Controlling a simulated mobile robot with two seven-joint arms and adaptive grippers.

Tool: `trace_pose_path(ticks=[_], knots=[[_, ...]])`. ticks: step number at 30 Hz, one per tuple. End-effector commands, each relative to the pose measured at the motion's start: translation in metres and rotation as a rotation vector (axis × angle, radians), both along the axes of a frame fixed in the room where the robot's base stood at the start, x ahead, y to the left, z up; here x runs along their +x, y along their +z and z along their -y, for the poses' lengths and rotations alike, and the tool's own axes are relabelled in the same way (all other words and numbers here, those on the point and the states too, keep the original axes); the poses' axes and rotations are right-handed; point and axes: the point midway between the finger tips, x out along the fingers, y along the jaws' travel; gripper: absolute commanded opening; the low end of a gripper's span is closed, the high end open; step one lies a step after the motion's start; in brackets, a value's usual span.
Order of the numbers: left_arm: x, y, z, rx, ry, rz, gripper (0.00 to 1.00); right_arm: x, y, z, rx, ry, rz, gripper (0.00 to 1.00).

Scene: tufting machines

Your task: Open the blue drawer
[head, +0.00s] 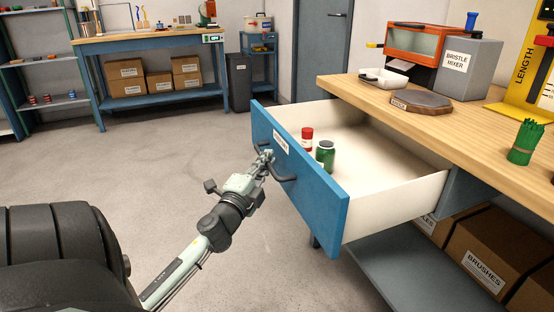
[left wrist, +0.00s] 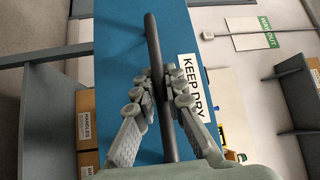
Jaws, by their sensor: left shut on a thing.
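The blue drawer (head: 301,172) stands pulled out from under the wooden worktop, its white inside showing. A red jar (head: 307,139) and a green jar (head: 325,155) stand upright in it. My left gripper (head: 266,157) is at the dark bar handle (head: 286,179) on the drawer front. In the left wrist view the fingers of my left gripper (left wrist: 167,92) are shut around the handle (left wrist: 153,50), beside a "KEEP DRY" label (left wrist: 191,85) on the blue front (left wrist: 120,60). My right gripper is not in view.
The worktop (head: 440,110) carries a bristle mixer (head: 467,66), a white tray (head: 383,78), a dark wooden block (head: 421,102) and a green bristle bundle (head: 525,141). Boxes (head: 478,260) sit below it. Another bench (head: 150,43) stands at the back left. The floor in front of the drawer is open.

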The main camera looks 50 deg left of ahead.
Motion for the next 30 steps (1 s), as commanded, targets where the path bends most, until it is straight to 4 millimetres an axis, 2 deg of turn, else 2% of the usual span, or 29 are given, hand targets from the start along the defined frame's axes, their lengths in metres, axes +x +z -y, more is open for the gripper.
trace_pose_path(ticks=[12, 13, 18, 26, 30], knots=[[-0.0027, 0.0, -0.0004, -0.001, -0.002, 0.001, 0.0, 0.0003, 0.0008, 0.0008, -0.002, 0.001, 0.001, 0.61], [-0.0027, 0.0, -0.0004, -0.001, -0.002, 0.001, 0.12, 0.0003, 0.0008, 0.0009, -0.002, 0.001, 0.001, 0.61], [-0.0026, 0.0, -0.0006, -0.001, -0.002, 0.001, 0.33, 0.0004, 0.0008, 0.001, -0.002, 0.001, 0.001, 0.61], [-0.0028, 0.0, -0.0008, -0.001, -0.001, 0.0, 0.33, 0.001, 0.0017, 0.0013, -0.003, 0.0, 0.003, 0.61], [-0.0103, -0.0024, 0.0019, -0.003, 0.0, -0.001, 0.33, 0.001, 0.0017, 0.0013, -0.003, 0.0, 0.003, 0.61]])
